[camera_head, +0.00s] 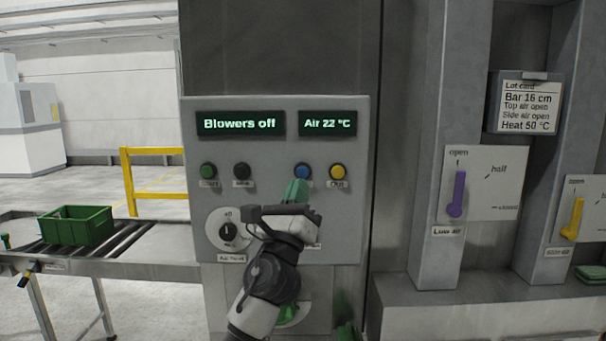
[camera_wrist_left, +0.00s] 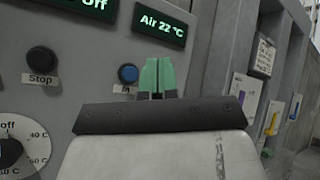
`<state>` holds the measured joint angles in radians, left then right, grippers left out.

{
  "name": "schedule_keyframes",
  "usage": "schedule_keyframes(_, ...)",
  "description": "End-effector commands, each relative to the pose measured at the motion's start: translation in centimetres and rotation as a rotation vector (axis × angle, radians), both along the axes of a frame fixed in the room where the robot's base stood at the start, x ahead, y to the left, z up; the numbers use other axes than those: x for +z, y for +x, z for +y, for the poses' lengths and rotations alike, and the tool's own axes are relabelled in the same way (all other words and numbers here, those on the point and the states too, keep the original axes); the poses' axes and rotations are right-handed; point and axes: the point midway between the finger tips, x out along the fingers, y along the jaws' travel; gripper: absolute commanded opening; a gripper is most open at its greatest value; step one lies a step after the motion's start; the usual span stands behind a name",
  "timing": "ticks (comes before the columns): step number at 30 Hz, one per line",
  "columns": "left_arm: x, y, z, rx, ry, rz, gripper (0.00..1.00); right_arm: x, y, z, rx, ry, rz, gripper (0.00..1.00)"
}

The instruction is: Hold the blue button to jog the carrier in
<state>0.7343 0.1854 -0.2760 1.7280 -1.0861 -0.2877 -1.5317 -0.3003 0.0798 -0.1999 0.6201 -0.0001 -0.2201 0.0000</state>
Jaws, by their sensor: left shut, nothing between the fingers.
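The blue button (camera_head: 303,171) is on the grey control panel, between the black and yellow buttons. It also shows in the left wrist view (camera_wrist_left: 128,73), with a label reading "In" under it. My left gripper (camera_head: 297,188) is shut and empty, its green fingertips just below and left of the blue button in the head view. In the left wrist view its fingertips (camera_wrist_left: 157,74) are just right of the button. I cannot tell whether they touch the panel. The carrier is not clearly identifiable; a green crate (camera_head: 76,225) sits on the roller conveyor at the left. My right gripper is not in view.
The panel (camera_head: 270,130) has displays reading "Blowers off" and "Air 22 °C". Green (camera_head: 208,171), black (camera_head: 242,171) and yellow (camera_head: 337,172) buttons and a heat dial (camera_head: 228,232) are close by. Purple (camera_head: 457,195) and yellow (camera_head: 574,218) levers stand at the right.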

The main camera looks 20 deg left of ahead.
Motion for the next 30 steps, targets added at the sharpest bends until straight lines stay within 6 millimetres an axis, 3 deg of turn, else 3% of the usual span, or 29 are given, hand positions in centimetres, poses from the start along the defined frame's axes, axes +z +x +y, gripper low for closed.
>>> schedule_keyframes(5, -0.3, 1.1, 0.3, 0.0, -0.001, -0.001, 0.0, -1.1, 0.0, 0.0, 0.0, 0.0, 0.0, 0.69)
schedule_keyframes(15, -0.6, 5.7, 1.6, 0.0, -0.002, -0.001, 0.0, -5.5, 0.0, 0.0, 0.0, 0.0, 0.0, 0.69)
schedule_keyframes(21, -0.4, 7.5, 2.2, -0.001, -0.002, -0.002, 0.0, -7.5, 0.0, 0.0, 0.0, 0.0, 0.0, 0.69)
schedule_keyframes(30, 0.0, 8.4, 2.4, -0.001, -0.001, 0.0, 0.0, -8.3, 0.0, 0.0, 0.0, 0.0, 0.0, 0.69)
